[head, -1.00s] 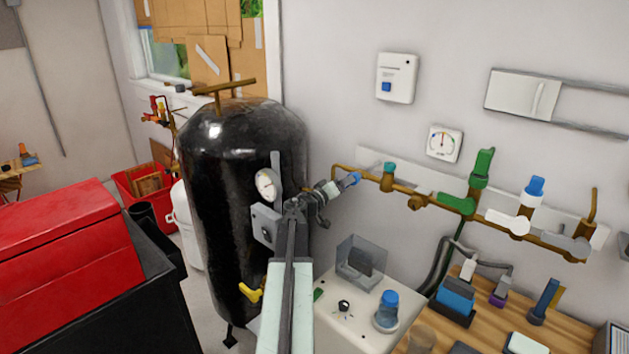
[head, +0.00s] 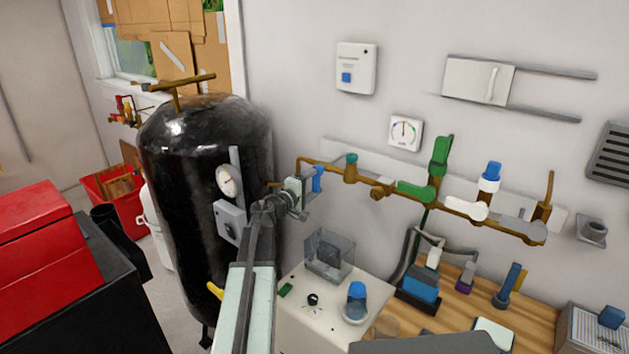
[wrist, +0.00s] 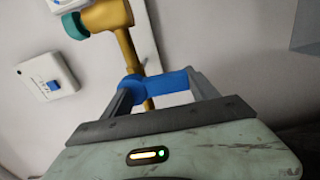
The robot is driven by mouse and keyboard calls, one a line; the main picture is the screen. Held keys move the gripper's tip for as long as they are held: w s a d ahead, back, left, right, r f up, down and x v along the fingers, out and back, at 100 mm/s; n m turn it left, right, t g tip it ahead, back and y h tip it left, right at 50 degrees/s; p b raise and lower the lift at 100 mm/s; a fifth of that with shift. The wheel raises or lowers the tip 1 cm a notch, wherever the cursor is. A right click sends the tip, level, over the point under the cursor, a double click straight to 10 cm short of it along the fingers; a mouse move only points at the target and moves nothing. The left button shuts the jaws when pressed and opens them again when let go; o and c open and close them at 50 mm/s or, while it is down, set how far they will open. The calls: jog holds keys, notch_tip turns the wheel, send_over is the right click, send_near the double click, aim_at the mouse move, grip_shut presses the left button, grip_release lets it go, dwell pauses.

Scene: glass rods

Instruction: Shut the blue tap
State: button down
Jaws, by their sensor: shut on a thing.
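The blue tap's lever (head: 317,180) is at the left end of the brass pipe on the wall, close to the black tank. It stands roughly upright in the head view. My gripper (head: 299,192) is at this lever, with its fingers partly hiding the tap. In the wrist view the blue lever (wrist: 165,83) lies across the gap between my two fingers, with the brass pipe (wrist: 128,48) behind it. My gripper (wrist: 162,92) is shut on the lever there. The tap's body is mostly hidden by my gripper.
The pipe also carries a teal knob (head: 351,160), a green lever (head: 415,191), a white lever (head: 466,208) and a grey lever (head: 520,228). The black tank (head: 190,150) is close on the left. A clear bin (head: 329,255) stands below on a white cabinet.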

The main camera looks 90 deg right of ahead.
dwell(0.6)
jog(key=shift+c, duration=1.1)
grip_release()
jog(key=v, duration=0.7)
jog(key=shift+w+a, duration=0.2)
jog(key=shift+a, duration=0.1)
